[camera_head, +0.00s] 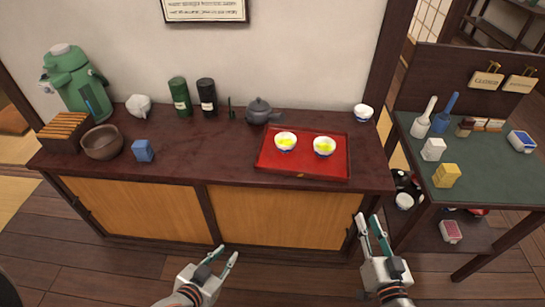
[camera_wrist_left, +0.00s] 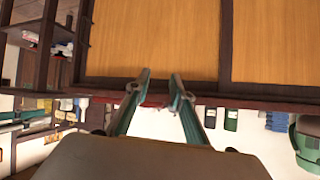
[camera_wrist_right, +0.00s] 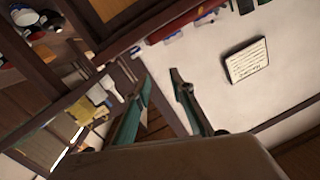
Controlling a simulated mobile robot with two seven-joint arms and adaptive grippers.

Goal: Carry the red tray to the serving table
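The red tray (camera_head: 280,166) lies flat on the dark counter top, right of its middle, near the front edge. Two white and blue cups with yellow-green contents stand on it, a left cup (camera_head: 286,142) and a right cup (camera_head: 324,147). My left gripper (camera_head: 228,253) is open and empty in front of the counter, below and left of the tray. My right gripper (camera_head: 368,222) is open and empty in front of the counter's right end, below and right of the tray. Both are apart from the tray. Which table is the serving table I cannot tell.
A dark teapot (camera_head: 259,111) stands behind the tray, and a small white bowl (camera_head: 363,112) behind its right corner. A brown bowl (camera_head: 102,142), blue block (camera_head: 143,151) and green dispenser (camera_head: 76,80) are at left. A green-topped table (camera_head: 490,170) with small items stands at right.

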